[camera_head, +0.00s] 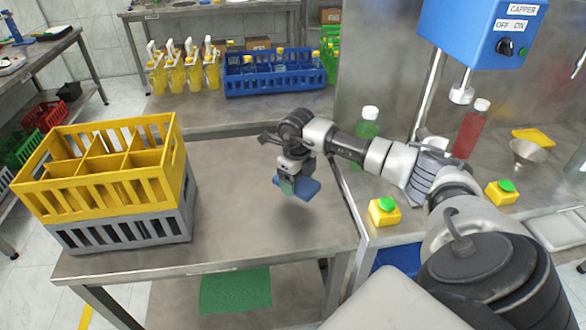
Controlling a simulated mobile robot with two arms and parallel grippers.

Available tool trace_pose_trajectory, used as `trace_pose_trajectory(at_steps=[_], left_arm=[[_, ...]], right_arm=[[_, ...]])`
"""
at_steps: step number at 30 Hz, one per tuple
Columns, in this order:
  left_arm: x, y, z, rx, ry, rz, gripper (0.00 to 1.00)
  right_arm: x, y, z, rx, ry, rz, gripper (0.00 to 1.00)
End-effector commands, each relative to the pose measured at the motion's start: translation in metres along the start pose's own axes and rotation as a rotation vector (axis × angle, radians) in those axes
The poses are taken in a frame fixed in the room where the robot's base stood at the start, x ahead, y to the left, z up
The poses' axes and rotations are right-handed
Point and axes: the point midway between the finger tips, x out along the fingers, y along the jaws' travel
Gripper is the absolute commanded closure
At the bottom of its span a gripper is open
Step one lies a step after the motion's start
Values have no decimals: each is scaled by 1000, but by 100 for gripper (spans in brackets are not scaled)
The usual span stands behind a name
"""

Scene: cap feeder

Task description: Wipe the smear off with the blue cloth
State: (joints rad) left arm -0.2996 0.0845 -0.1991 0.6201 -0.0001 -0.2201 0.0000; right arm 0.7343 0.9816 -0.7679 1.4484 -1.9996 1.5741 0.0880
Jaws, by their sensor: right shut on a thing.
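My right gripper (288,183) is shut on the blue cloth (308,188). It holds the cloth low over the steel table (240,230), right of the stacked crates. A soft dark patch shows on the table under the cloth; I cannot tell if it is shadow or smear, or whether the cloth touches the table. No distinct smear can be made out. My left gripper is not in view.
A yellow divided crate (150,186) sits on a grey crate (120,235) at the left. A blue bottle crate (240,87) stands at the back. Green-topped yellow button boxes (384,211) and a blue capper (470,35) are at the right. The table's front is clear.

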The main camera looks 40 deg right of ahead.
Motion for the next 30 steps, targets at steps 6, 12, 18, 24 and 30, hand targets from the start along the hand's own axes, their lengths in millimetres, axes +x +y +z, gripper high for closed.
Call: trace_pose_trajectory(at_steps=[6,12,18,24,30], left_arm=[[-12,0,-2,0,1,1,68],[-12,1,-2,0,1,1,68],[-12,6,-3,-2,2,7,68],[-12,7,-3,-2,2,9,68],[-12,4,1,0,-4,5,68]], right_arm=[[-20,-7,-3,4,0,-1,51],[-21,-8,-3,4,-1,0,51],[-21,-8,-3,4,-1,0,51],[-21,-8,-3,3,-1,0,51],[-23,0,-3,-81,-3,2,51]])
